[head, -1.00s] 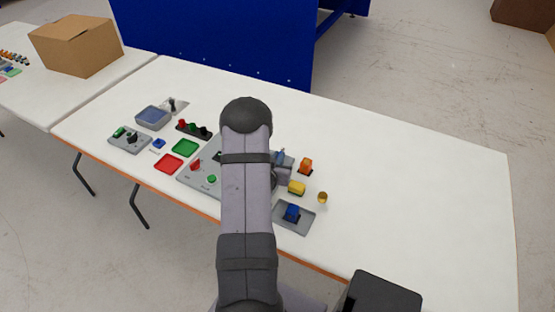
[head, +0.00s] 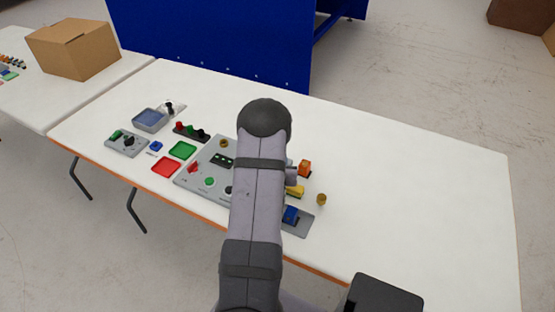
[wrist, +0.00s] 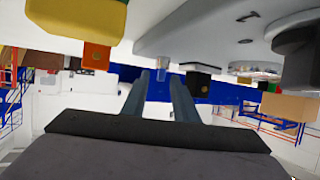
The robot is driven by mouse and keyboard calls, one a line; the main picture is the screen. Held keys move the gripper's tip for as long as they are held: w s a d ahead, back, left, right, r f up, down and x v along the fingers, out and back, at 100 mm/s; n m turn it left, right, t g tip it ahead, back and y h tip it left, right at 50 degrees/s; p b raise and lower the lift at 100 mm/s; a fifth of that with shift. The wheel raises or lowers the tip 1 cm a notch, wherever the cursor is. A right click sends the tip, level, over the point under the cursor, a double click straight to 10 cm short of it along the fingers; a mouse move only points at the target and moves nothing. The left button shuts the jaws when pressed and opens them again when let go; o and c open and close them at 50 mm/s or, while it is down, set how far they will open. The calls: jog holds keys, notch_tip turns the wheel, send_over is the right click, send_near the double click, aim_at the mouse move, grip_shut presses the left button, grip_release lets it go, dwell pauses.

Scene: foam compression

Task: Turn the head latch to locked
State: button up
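A grey panel (head: 190,181) lies on the table, left of my arm in the head view. It carries a red handle (head: 193,168), a green button (head: 209,182) and a dark strip with green marks (head: 223,161). I cannot tell which part is the head latch; my arm hides the panel's right part. My gripper (wrist: 163,85) shows in the wrist view with two fingers apart and nothing between them; in the head view it is hidden behind my arm. The wrist view looks upside down, with a grey surface (wrist: 190,30) across its top.
Right of my arm are an orange block (head: 305,168), a yellow block (head: 295,191), a brass cylinder (head: 321,199) and a blue block (head: 290,214) on a grey tray (head: 302,227). Green (head: 182,150) and red (head: 166,167) trays lie left. The table's right side is clear.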

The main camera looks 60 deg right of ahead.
jog(key=shift+a, duration=0.1)
jog(key=shift+b+v, duration=0.7)
jog(key=shift+v, duration=2.9)
jog(key=shift+r, duration=0.1)
